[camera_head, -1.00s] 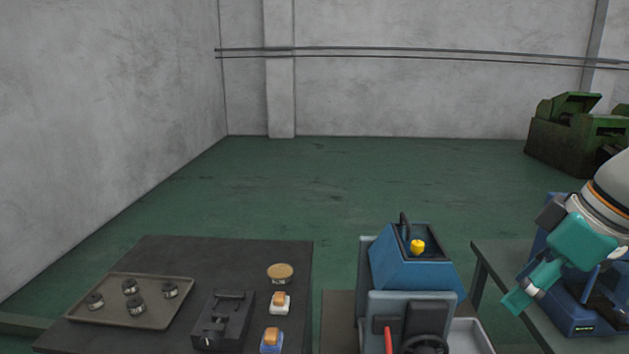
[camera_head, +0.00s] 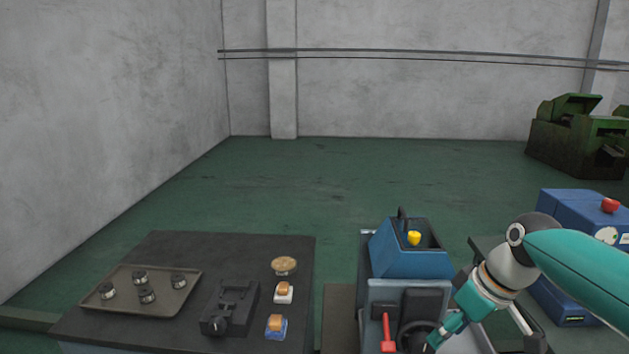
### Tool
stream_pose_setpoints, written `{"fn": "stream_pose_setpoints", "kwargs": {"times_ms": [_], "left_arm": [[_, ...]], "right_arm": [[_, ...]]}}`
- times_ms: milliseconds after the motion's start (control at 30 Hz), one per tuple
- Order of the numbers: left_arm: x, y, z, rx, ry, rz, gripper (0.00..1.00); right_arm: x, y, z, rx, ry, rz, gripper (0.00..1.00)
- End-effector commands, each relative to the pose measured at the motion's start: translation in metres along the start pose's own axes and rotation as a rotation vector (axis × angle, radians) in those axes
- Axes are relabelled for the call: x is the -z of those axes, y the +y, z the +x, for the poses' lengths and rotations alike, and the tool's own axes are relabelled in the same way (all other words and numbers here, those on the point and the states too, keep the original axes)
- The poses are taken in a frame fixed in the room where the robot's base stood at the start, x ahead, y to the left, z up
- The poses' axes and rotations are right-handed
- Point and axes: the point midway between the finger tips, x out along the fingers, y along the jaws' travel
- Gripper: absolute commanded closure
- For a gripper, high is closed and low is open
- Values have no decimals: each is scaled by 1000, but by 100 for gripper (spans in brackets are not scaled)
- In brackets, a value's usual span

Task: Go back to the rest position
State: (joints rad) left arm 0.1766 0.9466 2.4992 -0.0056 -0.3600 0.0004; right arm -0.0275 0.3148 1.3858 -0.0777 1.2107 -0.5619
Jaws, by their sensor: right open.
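My right arm comes in from the right, with a white and teal wrist. My right gripper (camera_head: 434,341) points down and left in front of the small blue machine (camera_head: 385,284), close to its dark handwheel (camera_head: 420,335). I cannot tell whether it touches the wheel. The jaws are open and nothing shows between them. The machine has a yellow knob (camera_head: 414,238) on top and a red lever (camera_head: 387,335) at its front left. My left gripper is not in view.
A dark table (camera_head: 215,250) on the left bears a tray (camera_head: 118,305) with several metal parts, a black fixture (camera_head: 230,307), a round brown-topped piece (camera_head: 284,265) and two orange-topped blocks. A blue machine (camera_head: 575,215) with a red button stands right.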

Motion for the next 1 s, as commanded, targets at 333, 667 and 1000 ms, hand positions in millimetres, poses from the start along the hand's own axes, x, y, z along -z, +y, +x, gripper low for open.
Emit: {"fn": "stream_pose_setpoints", "kwargs": {"times_ms": [333,667,1000], "left_arm": [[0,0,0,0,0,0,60],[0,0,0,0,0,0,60],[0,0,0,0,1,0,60]], "right_arm": [[-76,-36,242,76,-78,312,44],[-227,-138,360,106,-153,670,44],[-271,-172,365,99,-166,783,44]]}}
